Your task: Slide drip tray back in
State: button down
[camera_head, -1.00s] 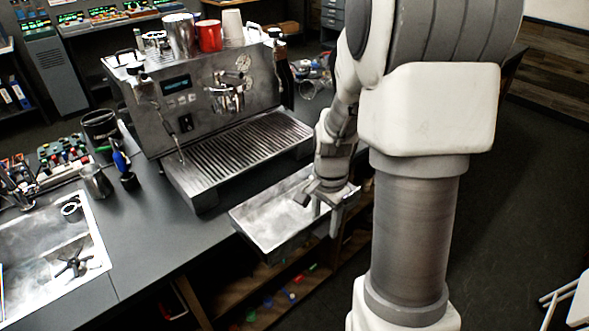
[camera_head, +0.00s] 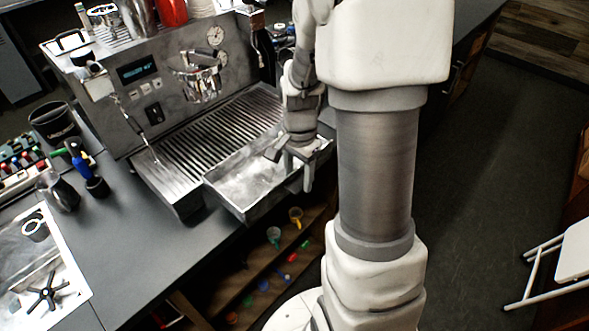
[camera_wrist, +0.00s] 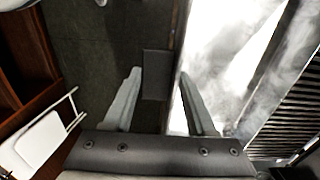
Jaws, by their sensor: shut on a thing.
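The drip tray (camera_head: 262,207) is a shallow, open metal box. It is out in front of the espresso machine (camera_head: 190,80), with its back edge close against the front of the slatted grate (camera_head: 215,130). Whether it touches the machine is unclear. My gripper (camera_head: 291,169) is at the tray's right end, shut on its wall. In the wrist view, my two fingers (camera_wrist: 158,76) straddle the tray's edge, and the bright tray interior (camera_wrist: 225,60) fills the right. The exact contact at the fingertips is hard to see.
A dark counter (camera_head: 130,215) holds the machine, with a sink (camera_head: 45,270) at left. A dark knock box (camera_head: 53,122) and a pitcher (camera_head: 57,188) stand left of the machine. Shelves with small coloured items (camera_head: 275,258) lie below. A white folding chair (camera_head: 572,250) stands at right.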

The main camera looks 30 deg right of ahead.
jog(key=shift+f+b, duration=2.25)
jog(key=shift+f, duration=0.65)
jog(key=shift+f+b, duration=0.5)
jog(key=shift+f, duration=0.1)
jog(key=shift+c, duration=0.6)
grip_release()
jog(key=shift+s, duration=0.1)
notch_tip(320, 180, up, 18)
jog(key=p, duration=0.1)
jog(key=shift+f+p, duration=0.2)
jog(key=shift+p, duration=0.15)
jog(key=s+a+r+n+t, duration=0.2)
jog(key=s+a+r+n, duration=0.1)
jog(key=s+a+n, duration=0.2)
jog(key=s+a+r+n+t, duration=0.2)
jog(key=s+a+n+t, duration=0.1)
jog(key=s+a+n, duration=0.2)
jog(key=s+n, duration=0.2)
jog(key=n, duration=0.2)
jog(key=shift+s+a+r+t, duration=0.15)
jog(key=shift+a+r+t, duration=0.15)
jog(key=shift+r, duration=0.1)
